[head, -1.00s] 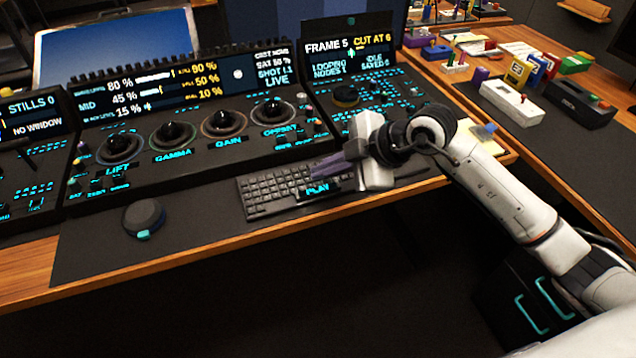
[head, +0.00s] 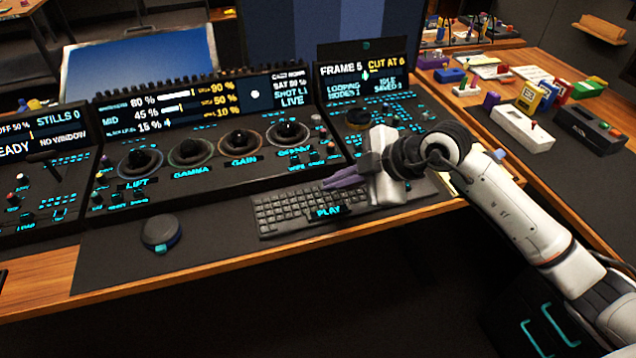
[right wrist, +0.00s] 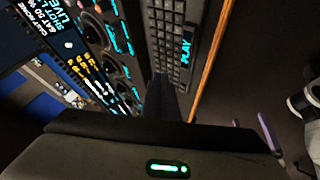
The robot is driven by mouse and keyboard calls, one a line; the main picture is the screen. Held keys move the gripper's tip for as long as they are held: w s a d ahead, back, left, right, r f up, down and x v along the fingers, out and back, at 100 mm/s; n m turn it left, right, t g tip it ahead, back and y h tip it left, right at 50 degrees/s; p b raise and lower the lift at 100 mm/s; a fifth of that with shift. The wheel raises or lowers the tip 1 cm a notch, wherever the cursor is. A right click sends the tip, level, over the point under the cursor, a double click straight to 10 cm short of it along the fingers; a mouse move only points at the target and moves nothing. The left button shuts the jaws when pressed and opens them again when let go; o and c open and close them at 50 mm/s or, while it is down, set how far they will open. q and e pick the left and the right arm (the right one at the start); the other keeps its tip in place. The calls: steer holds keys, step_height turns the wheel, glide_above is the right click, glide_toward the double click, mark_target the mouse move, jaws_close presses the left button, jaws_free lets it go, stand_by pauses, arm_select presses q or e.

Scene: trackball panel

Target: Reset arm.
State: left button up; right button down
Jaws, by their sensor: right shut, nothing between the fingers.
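My right gripper (head: 345,178) is shut and empty. It hovers over the right part of the black keyboard (head: 285,207), near its PLAY label (head: 328,211); I cannot tell whether it touches the keys. In the right wrist view its dark fingers (right wrist: 172,105) point along the keyboard (right wrist: 165,40). The trackball panel (head: 215,170) stands behind the keyboard, with trackballs labelled LIFT (head: 140,160), GAMMA (head: 190,150) and GAIN (head: 238,142); my arm and gripper partly cover its right section. My left gripper is out of view.
A round dark puck (head: 160,233) lies on the desk mat left of the keyboard. The wooden desk edge (head: 210,272) runs along the front. On the side table at right are a white box (head: 522,130), a black box (head: 588,130) and several coloured blocks. The mat between puck and keyboard is clear.

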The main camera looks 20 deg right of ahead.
steer(key=s+a+r+t+y, duration=0.3)
steer(key=s+a+y, duration=0.5)
steer(key=a, duration=0.4)
steer(key=s+d+f+m+t+h, duration=0.1)
steer(key=d+f+m+t+h, duration=0.5)
steer(key=d+f+m+h, duration=0.55)
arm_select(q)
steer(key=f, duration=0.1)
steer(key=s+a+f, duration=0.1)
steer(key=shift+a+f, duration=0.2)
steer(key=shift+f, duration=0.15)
arm_select(e)
steer(key=s+f+m+g, duration=0.4)
steer(key=s+f+g, duration=0.3)
steer(key=s+f, duration=0.9)
steer(key=shift+s, duration=0.15)
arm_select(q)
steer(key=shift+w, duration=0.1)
arm_select(e)
steer(key=shift+h, duration=0.25)
